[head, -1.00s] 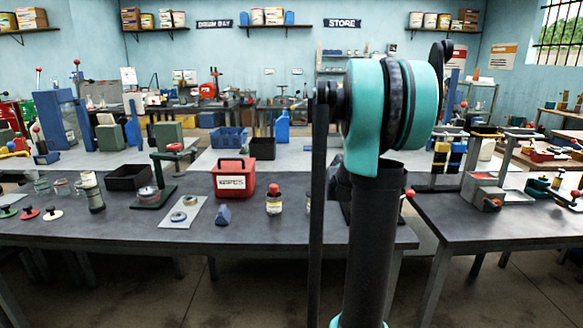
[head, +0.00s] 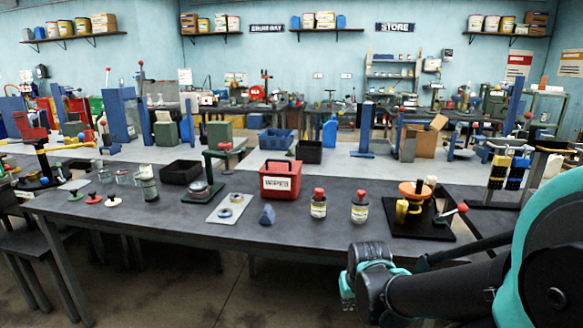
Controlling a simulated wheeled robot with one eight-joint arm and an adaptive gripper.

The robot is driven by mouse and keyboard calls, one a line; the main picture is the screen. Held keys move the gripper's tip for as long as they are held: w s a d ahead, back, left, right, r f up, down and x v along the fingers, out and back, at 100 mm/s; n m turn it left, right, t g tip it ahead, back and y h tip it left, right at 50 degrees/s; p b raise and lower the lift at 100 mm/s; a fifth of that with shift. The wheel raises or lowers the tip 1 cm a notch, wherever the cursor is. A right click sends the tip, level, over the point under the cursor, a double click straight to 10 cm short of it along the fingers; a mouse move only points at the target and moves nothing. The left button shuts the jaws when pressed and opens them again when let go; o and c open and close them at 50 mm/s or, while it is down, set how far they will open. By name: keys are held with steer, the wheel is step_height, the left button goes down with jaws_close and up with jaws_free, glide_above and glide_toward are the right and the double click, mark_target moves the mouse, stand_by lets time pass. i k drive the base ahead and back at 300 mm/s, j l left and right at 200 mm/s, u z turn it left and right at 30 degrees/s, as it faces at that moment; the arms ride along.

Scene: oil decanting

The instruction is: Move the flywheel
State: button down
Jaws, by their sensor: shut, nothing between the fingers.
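An orange disc (head: 411,188) sits on a low device with a yellow part beneath it, on a black plate (head: 428,230) at the right of the front bench. It is the most wheel-like thing I see, but I cannot tell for sure that it is the flywheel. A red-knobbed lever (head: 456,211) stands at the device's right side. My arm reaches in from the lower right and ends in a black and teal joint in front of the bench, apart from the device. No fingers of my gripper show.
The front bench (head: 330,229) also holds a red box (head: 281,180), two red-topped jars (head: 318,204) (head: 360,207), a pale tray with rings (head: 222,215), a green-framed press (head: 204,191) and a black bin (head: 181,171). Bare bench top lies along its front edge.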

mark_target(417, 191)
steer(key=i+l+z, duration=0.15)
steer(key=l+z, duration=0.35)
steer(key=i+l+z, duration=0.15)
steer(key=l+z, duration=0.15)
steer(key=z, duration=0.15)
